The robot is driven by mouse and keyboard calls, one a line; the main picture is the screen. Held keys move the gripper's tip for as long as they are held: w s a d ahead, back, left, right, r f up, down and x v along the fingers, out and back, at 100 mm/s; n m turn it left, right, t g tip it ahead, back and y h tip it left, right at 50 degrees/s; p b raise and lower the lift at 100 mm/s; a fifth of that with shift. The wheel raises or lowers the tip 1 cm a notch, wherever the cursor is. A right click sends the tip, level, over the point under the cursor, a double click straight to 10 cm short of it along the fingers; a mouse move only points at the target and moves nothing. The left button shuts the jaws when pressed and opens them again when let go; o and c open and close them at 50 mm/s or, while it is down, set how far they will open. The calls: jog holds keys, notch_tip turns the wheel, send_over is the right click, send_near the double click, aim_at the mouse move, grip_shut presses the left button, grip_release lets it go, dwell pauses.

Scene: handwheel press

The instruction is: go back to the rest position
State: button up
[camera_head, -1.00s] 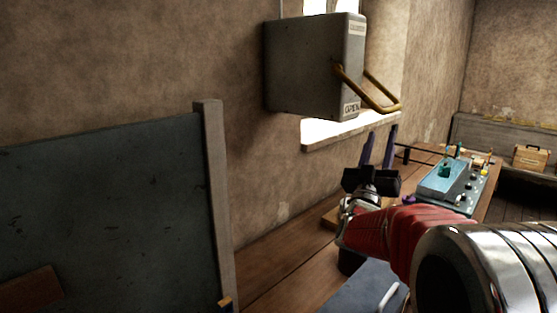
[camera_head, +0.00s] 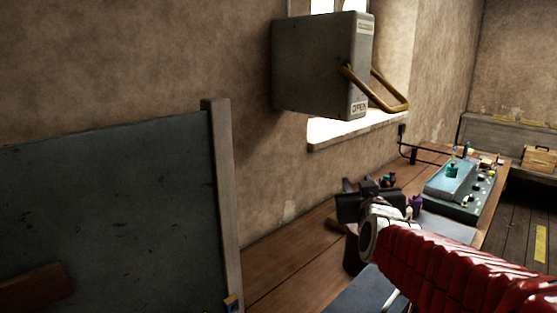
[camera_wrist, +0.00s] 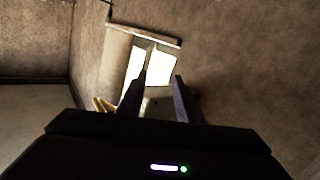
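My gripper (camera_head: 372,186) is in the head view, low over the wooden workbench, left of the teal panel. Its dark purple fingers are strongly foreshortened there. In the wrist view the two fingers (camera_wrist: 161,80) stand apart with nothing between them, so it is open and empty. My red-sleeved arm reaches in from the lower right. A grey wall box (camera_head: 322,66) with a bent yellow handle (camera_head: 378,92) hangs well above the gripper, clear of it. In the wrist view the handle (camera_wrist: 103,104) shows left of the fingers.
The workbench (camera_head: 285,262) runs along the wall, with a teal control panel (camera_head: 455,190) at its far end. A dark board with a wooden post (camera_head: 222,190) stands at the left. A bright window (camera_wrist: 150,65) is behind the box. A small wooden case (camera_head: 540,158) sits at the back right.

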jog(key=s+a+f+g, duration=0.1)
jog(key=s+f+g, duration=0.2)
jog(key=s+f, duration=0.3)
jog(key=s+a+f+g+y, duration=0.1)
jog(key=s+f+g, duration=0.3)
jog(key=s, duration=1.1)
jog(key=s+a+f+g, duration=0.1)
jog(key=s+f+g, duration=0.3)
jog(key=s+f, duration=0.4)
jog(key=shift+s+m, duration=0.4)
jog(key=shift+s, duration=0.75)
